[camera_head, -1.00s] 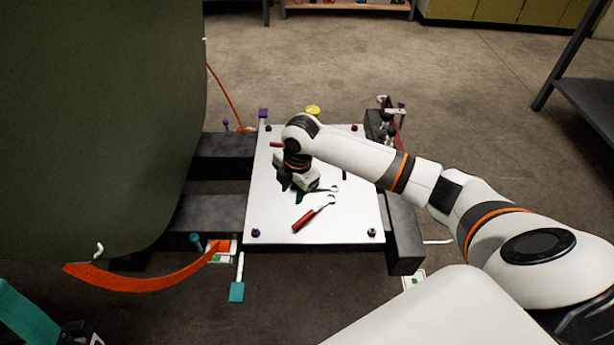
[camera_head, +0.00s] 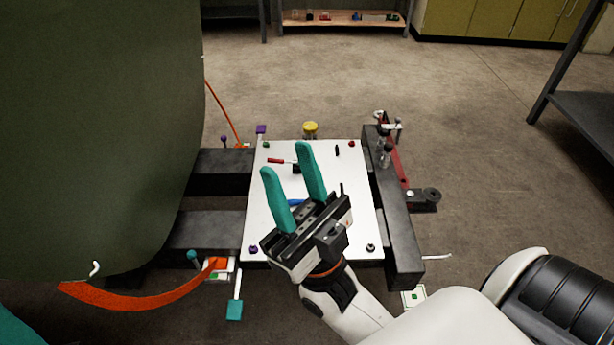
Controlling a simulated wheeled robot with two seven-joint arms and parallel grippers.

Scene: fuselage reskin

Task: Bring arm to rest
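My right gripper (camera_head: 288,172) comes in from the lower right and sits above the white panel (camera_head: 262,215). Its two teal fingers are apart with nothing between them, pointing up and away in the picture. My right arm folds back to the lower right corner. The gripper hides part of the panel's middle and tools on it; a small blue piece shows behind the fingers. A red-handled tool (camera_head: 281,161) lies on the panel's far part. Of my left side, only a teal piece shows at the bottom left corner, too little to judge a gripper.
A large dark green curved fuselage body (camera_head: 95,130) fills the left. Dark beams (camera_head: 205,228) carry the panel. A red clamp-like tool (camera_head: 396,165) stands at the panel's right. An orange strap (camera_head: 140,297) hangs at lower left. A dark shelf (camera_head: 590,115) stands right; floor between is free.

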